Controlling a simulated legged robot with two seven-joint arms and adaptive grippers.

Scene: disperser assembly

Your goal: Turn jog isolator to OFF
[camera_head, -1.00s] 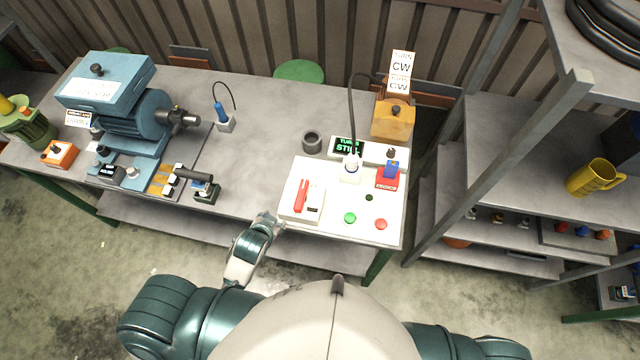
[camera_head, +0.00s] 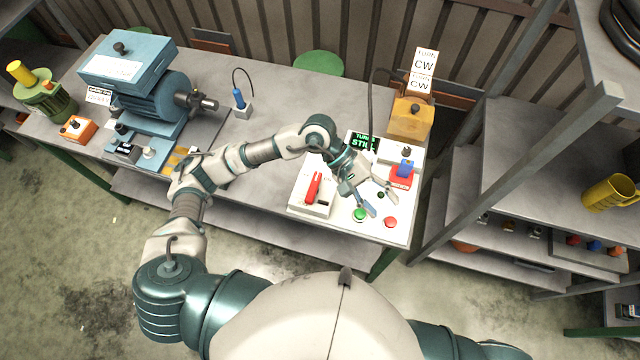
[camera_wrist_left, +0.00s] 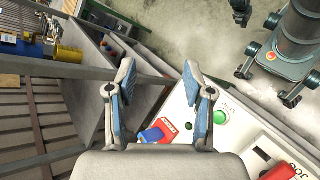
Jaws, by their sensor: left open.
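The jog isolator is a white box with a red handle (camera_head: 314,187) at the left of the white control panel (camera_head: 340,228). Part of the red handle (camera_wrist_left: 277,172) and partly cut-off lettering show at the lower right of the left wrist view. My left gripper (camera_head: 381,203) is open and empty over the panel, to the right of the isolator and near the green button (camera_head: 359,215). In the left wrist view its two fingers (camera_wrist_left: 160,76) are spread apart, with nothing between the tips. My right gripper is not in view.
A red button (camera_head: 391,222) and a red block with a blue part (camera_head: 402,180) are on the panel's right. A green-lit display (camera_head: 364,142) is behind my gripper. A grey shelf (camera_head: 500,150) stands close on the right. A blue motor (camera_head: 160,105) is on the left.

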